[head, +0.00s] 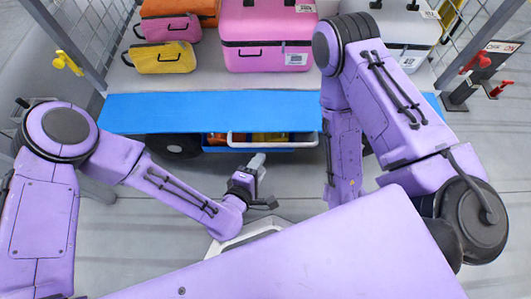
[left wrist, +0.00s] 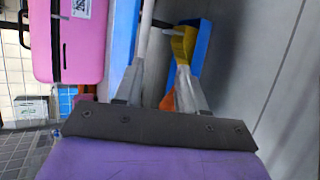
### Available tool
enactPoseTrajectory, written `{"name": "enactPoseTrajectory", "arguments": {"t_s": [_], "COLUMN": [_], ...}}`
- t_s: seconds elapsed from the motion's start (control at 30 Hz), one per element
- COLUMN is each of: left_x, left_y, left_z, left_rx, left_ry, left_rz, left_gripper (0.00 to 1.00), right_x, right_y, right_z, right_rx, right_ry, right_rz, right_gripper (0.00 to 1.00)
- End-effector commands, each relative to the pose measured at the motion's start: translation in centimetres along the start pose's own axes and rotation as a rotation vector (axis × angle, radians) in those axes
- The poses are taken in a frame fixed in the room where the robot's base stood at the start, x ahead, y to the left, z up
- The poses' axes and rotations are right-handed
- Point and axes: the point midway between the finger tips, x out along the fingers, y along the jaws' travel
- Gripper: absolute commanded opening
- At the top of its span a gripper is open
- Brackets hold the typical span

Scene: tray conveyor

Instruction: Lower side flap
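A long blue panel (head: 210,113), which looks like the side flap, runs along the front edge of the luggage cart. In the left wrist view the blue panel (left wrist: 123,40) is a strip beside the pink suitcase. A white bar (head: 305,140) runs just below it, in front of a low blue bin. My left gripper (head: 257,176) is below the panel and bar, apart from them. In the left wrist view its fingers (left wrist: 158,88) are spread with nothing held; the white bar (left wrist: 144,42) shows beyond the left finger. My right gripper is hidden; only its arm shows, covering the panel's right part.
Grey floor is open below the cart.

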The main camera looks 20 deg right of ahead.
Motion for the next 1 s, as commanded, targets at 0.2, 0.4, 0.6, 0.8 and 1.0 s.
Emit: {"name": "enactPoseTrajectory", "arguments": {"t_s": [0.2,0.4,0.6,0.8,1.0], "left_x": [-4.2,-5.0,-5.0,-5.0,-5.6], "left_y": [0.3,0.3,0.3,0.3,-2.0], "left_z": [0.2,0.2,0.2,0.2,-0.2], "left_rx": [0.002,0.003,0.003,0.002,0.156], "left_ry": [-0.005,-0.005,-0.005,-0.004,-0.004], "left_rz": [0.004,0.007,0.009,0.01,-0.095], "left_gripper": [0.4,0.4,0.4,0.4,0.4], "right_x": [-1.1,-1.1,-1.1,-1.1,-1.1], "right_y": [0.1,0.1,0.1,0.1,0.1], "right_z": [-0.5,-0.5,-0.5,-0.5,-0.5], "right_rx": [0.0,0.0,0.0,0.0,0.0], "right_ry": [0.0,0.0,0.0,0.0,0.0], "right_rz": [0.0,0.0,0.0,0.0,0.0], "right_gripper": [0.0,0.0,0.0,0.0,0.0]}}
